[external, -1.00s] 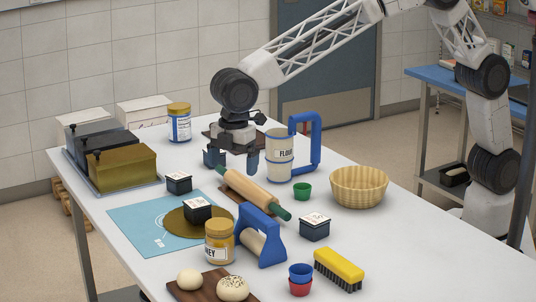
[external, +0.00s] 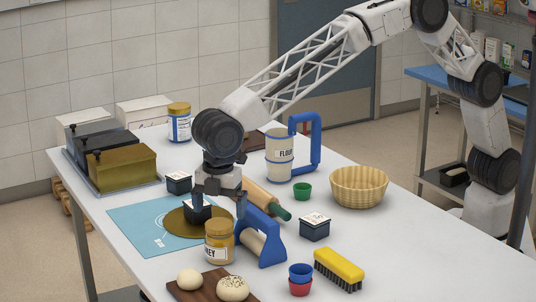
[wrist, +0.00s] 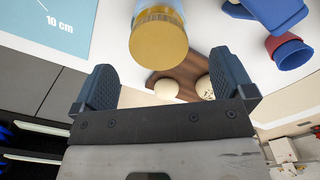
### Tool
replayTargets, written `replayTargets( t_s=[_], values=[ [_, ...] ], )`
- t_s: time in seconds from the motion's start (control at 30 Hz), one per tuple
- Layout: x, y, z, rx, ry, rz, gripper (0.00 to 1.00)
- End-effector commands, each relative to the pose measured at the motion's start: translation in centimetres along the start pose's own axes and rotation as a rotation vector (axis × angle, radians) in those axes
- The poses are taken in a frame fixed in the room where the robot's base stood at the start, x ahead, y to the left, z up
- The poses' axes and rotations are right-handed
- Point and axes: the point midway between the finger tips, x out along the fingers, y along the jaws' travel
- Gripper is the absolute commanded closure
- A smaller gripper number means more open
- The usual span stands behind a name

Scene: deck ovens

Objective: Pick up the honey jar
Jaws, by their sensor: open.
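The honey jar (external: 219,243) stands upright on the table, with a gold lid and a partly visible label. In the wrist view its gold lid (wrist: 159,42) shows ahead of my fingers, roughly between them and clear of both. My gripper (external: 214,205) is above and behind the jar in the external view, over the blue mat's right side. In the wrist view my gripper (wrist: 170,85) has its two fingers wide apart with nothing between them. In the external view the fingers partly overlap the dark box behind them.
A blue-handled tool (external: 262,240) stands close to the jar's right. A wooden board (external: 212,286) with pale buns lies in front. A rolling pin (external: 268,199), a dark box (external: 314,228) and a yellow brush (external: 339,269) are to the right. The blue mat (external: 130,222) lies left.

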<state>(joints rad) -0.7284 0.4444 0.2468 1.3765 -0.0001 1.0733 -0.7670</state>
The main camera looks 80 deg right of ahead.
Motion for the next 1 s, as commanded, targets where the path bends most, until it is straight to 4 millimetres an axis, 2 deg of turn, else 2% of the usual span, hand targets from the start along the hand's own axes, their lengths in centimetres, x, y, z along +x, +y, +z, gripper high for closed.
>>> replayTargets(
  t_s=[0.23,0.73,1.0],
  values=[
    [1.9,0.0,0.0,0.0,-0.001,-0.001,0.0],
    [2.7,0.0,0.0,0.0,-0.001,-0.001,0.0],
    [5.5,0.2,0.0,0.001,-0.002,-0.002,0.0]
  ],
)
